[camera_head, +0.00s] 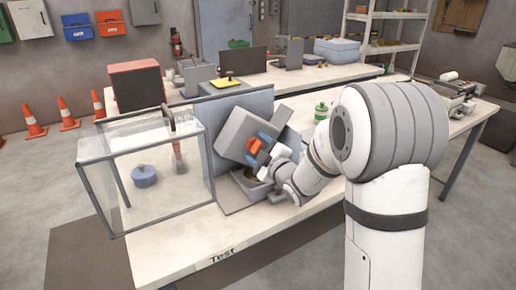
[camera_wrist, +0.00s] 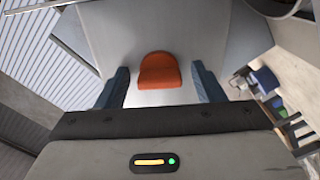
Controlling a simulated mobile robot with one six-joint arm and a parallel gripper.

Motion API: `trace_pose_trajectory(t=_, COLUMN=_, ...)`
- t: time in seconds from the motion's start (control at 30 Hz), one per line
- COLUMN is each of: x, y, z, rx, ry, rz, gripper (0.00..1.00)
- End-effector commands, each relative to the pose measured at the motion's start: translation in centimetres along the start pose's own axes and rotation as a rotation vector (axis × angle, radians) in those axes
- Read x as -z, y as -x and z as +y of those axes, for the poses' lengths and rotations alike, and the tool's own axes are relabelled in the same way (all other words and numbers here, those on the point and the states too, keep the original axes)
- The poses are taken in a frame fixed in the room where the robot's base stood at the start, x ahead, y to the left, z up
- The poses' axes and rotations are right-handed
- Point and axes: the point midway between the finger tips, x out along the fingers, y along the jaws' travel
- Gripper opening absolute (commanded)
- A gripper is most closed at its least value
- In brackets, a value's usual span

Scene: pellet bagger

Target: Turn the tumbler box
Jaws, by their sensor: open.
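The tumbler box (camera_head: 240,133) is a grey box tilted on a grey stand (camera_head: 233,197) on the bench, in front of an upright blue-grey panel. An orange knob (camera_head: 255,146) sits on its face; it also shows in the wrist view (camera_wrist: 159,71). My gripper (camera_head: 258,146) is at this face, its blue fingers on either side of the knob. In the wrist view my gripper (camera_wrist: 160,88) is open, with a gap between each finger and the knob. My wrist hides part of the box's lower right side.
A clear case (camera_head: 146,208) with a blue lidded pot (camera_head: 144,176) inside stands left of the box. A green bottle (camera_head: 321,112) stands on the bench to the right. A second bench (camera_head: 310,76) with equipment is behind.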

Motion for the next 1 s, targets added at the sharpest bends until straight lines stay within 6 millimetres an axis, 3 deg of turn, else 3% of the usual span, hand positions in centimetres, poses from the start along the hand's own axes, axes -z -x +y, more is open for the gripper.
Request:
trace_pose_trajectory(t=0.17, x=-0.01, y=0.01, z=0.00, rx=0.000, ry=0.000, rz=0.000, gripper=0.62)
trace_pose_trajectory(t=0.9, x=-0.03, y=0.04, z=-0.01, rx=0.000, ry=0.000, rz=-0.001, gripper=0.01)
trace_pose_trajectory(t=1.0, x=-0.06, y=0.02, z=-0.01, rx=0.000, ry=0.001, rz=-0.001, gripper=0.00)
